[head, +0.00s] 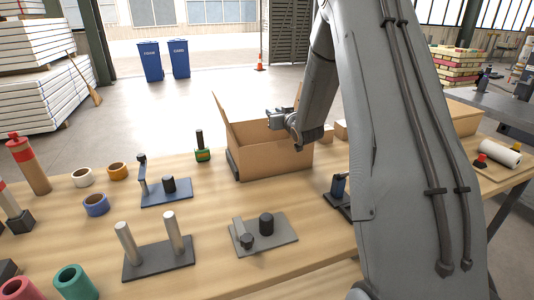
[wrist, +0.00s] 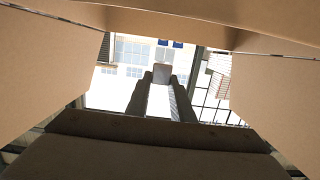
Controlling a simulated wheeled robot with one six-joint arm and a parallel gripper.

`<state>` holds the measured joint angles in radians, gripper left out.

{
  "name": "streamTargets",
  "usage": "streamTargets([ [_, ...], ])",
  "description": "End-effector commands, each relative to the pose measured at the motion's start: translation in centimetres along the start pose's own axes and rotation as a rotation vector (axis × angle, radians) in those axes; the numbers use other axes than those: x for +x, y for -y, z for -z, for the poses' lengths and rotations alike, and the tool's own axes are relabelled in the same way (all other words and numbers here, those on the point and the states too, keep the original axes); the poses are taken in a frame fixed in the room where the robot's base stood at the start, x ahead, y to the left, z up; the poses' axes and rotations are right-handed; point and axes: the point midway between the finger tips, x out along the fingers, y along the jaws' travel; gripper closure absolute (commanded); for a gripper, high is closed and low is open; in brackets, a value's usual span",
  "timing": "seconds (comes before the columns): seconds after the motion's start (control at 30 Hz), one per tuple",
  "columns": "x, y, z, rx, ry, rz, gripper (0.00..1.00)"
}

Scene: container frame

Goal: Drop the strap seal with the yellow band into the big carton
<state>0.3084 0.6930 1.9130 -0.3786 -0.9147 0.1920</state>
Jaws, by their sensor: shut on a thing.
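The big open carton (head: 272,161) stands on the workbench with its flaps up. My gripper (head: 274,118) is over the carton's opening, between its raised flaps. In the wrist view my gripper (wrist: 161,88) is shut on a small pale brownish-grey piece (wrist: 162,72) at its fingertips. No yellow band shows on this piece, so I cannot tell whether it is the strap seal. Carton flaps (wrist: 45,60) surround the gripper in the wrist view. The carton's inside floor is hidden in the head view.
A dark-handled piece with a green base (head: 203,154) stands left of the carton. Tape rolls (head: 97,205), a two-post stand (head: 158,260) and a grey plate with dark parts (head: 264,238) occupy the bench. A tray (head: 500,170) lies at right. My arm hides part of the bench.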

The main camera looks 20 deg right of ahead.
Motion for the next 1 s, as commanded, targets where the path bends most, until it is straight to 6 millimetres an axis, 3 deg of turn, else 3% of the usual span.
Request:
streamTargets([
  [0.33, 0.7, 0.1, -4.0, 0.0, 0.001, 0.002, 1.0],
  [0.7, 0.7, 0.3, -4.4, -0.001, 0.0, 0.004, 1.0],
  [0.73, 0.7, 0.3, -4.4, -0.001, 0.0, 0.004, 0.74],
  [0.83, 0.7, 0.3, -4.4, -0.001, 0.0, 0.004, 0.57],
  [1.0, 0.7, 0.3, -4.4, -0.001, 0.0, 0.004, 0.57],
])
